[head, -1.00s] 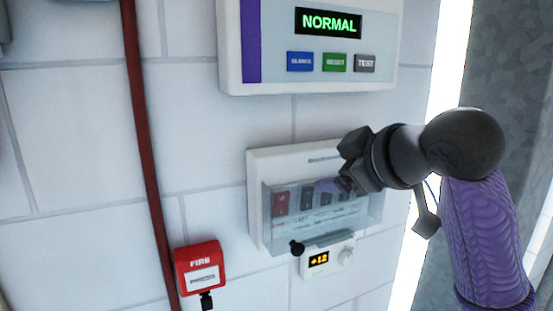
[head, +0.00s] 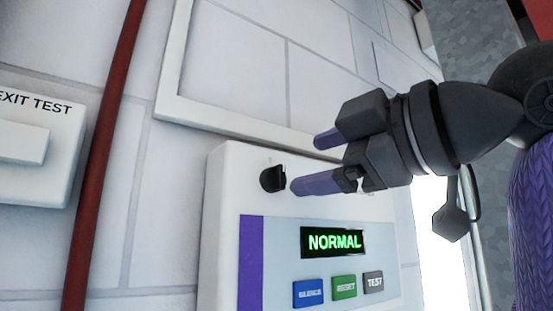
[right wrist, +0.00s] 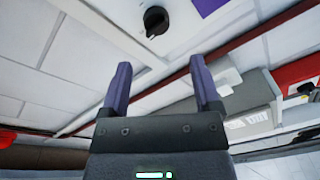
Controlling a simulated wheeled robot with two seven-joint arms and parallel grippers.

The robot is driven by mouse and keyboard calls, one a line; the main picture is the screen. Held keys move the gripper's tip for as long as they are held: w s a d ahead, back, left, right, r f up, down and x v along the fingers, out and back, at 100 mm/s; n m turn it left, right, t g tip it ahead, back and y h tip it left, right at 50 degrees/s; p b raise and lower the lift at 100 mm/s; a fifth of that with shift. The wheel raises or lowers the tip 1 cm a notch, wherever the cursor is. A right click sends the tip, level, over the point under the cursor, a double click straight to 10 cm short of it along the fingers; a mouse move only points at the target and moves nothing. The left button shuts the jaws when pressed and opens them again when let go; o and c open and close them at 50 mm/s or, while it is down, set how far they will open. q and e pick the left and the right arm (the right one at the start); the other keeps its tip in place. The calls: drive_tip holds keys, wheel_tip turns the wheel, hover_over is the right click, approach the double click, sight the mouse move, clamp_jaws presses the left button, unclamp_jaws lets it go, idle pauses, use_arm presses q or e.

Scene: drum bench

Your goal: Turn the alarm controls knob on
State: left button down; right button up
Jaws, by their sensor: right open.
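The alarm control panel (head: 222,215) is a white box on the wall with a green NORMAL display (head: 334,242) and a purple stripe. A black round knob (head: 272,179) sits on its upper left face, and it also shows in the right wrist view (right wrist: 156,20). My right gripper (head: 305,163) is open, with two purple fingers. In the head view its lower fingertip appears just right of the knob; in the wrist view the knob lies beyond the fingertips, not between them. Whether a fingertip touches it I cannot tell. My left gripper is not in view.
Blue (head: 308,293), green (head: 344,287) and grey (head: 374,282) buttons sit below the display. A dark red pipe (head: 103,150) runs down the wall on the left, beside a white EXIT TEST box (head: 38,150). A white frame (head: 172,80) is on the wall above the panel.

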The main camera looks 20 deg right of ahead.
sight(284, 175)
drive_tip(key=w+p, duration=0.1)
drive_tip(key=w, duration=0.2)
drive_tip(key=w+a, duration=0.1)
drive_tip(key=w, duration=0.2)
drive_tip(key=shift+w+a+f+p, duration=0.1)
drive_tip(key=shift+a+p, duration=0.1)
drive_tip(key=shift+p, duration=0.15)
drive_tip(key=shift+w+a, duration=0.1)
drive_tip(key=shift+a, duration=0.1)
drive_tip(key=shift+s+a, duration=0.15)
drive_tip(key=shift+s, duration=0.3)
drive_tip(key=shift+w, duration=0.3)
drive_tip(key=c, duration=0.6)
clamp_jaws()
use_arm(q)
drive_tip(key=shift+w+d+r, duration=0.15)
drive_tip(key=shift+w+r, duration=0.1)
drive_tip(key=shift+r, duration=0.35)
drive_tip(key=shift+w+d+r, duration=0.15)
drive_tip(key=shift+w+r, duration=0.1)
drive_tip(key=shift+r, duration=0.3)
